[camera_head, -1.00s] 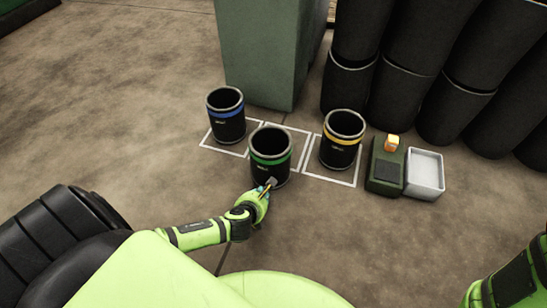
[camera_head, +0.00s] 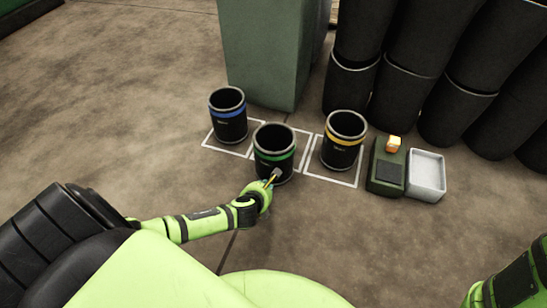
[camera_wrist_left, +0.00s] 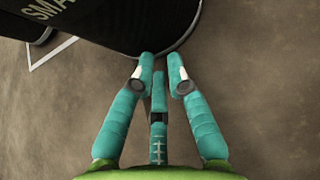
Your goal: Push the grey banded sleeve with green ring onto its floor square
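The grey-black banded sleeve with the green ring (camera_head: 273,154) stands upright in the middle of the head view. It covers much of the white-outlined middle floor square (camera_head: 302,144); the square's front line is hidden, so I cannot tell how the base sits against it. My left gripper (camera_head: 275,175) is low at the sleeve's near side. In the left wrist view its teal fingers (camera_wrist_left: 161,62) are drawn together with nothing between them, and the tips meet the lower wall of the dark sleeve (camera_wrist_left: 130,22). My right gripper is out of view.
A blue-ringed sleeve (camera_head: 228,116) stands close at left and a yellow-ringed sleeve (camera_head: 343,141) at right, each on an outlined square. A green box (camera_head: 387,168) and a grey tray (camera_head: 426,175) lie farther right. A tall green cabinet (camera_head: 265,50) stands behind.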

